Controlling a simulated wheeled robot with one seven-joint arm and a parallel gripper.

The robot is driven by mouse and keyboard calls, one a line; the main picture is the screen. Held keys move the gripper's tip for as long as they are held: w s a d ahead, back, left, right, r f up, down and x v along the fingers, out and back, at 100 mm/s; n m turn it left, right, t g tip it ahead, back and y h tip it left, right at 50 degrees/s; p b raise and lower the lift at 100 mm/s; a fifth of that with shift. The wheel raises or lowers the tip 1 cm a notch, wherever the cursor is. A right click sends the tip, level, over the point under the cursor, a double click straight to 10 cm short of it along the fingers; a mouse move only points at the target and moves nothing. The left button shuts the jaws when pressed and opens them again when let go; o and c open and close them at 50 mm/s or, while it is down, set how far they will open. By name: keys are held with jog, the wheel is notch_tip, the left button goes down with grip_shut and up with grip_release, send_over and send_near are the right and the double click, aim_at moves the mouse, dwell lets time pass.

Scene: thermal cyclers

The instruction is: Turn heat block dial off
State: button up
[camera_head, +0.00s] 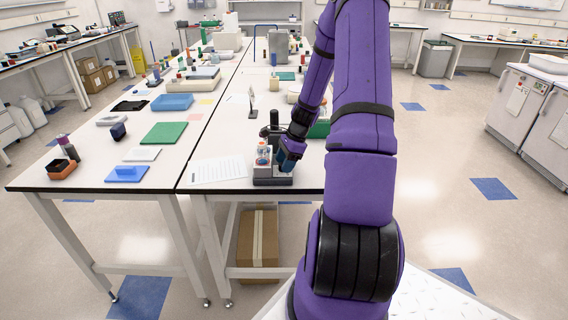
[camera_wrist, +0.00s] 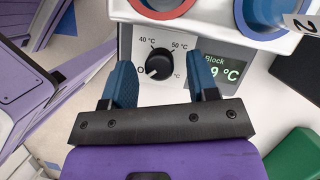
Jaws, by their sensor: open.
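The heat block (camera_head: 272,181) stands at the near end of the right-hand table. Its white front panel in the wrist view carries a black round dial (camera_wrist: 159,64) with marks for 40 °C, 50 °C and an O at left. The dial's white pointer line appears to face lower left, near the O. A green display (camera_wrist: 232,72) reads "Block" and a number ending in 9 °C, partly hidden by a finger. My gripper (camera_wrist: 160,78) is open, with one blue finger on each side of the dial. I cannot tell whether they touch it. The gripper (camera_head: 290,154) also shows at the block in the head view.
Red-ringed and blue-ringed wells top the block. A paper sheet (camera_head: 218,169) lies left of it. A black-based device (camera_head: 272,130) stands behind, and a green object (camera_wrist: 296,154) lies at lower right in the wrist view. The floor to the right is open.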

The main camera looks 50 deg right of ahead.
jog(key=v, duration=1)
jog(key=shift+r, duration=0.1)
jog(key=s+a+r+n+h, duration=0.1)
jog(key=a+r+n+h, duration=0.2)
jog(key=a+r+n, duration=1.3)
jog(key=s+a+r+n+t, duration=0.1)
jog(key=s+a+r+n, duration=0.3)
jog(key=s+a, duration=0.4)
jog(key=s+a+r+n+t, duration=0.2)
jog(key=s+a+r+n, duration=0.2)
jog(key=s+a, duration=0.3)
jog(key=a+r, duration=0.1)
jog(key=a, duration=0.2)
jog(key=shift+s+a+r+h, duration=0.15)
jog(key=shift+s+a+h, duration=0.1)
jog(key=shift+s+h, duration=0.15)
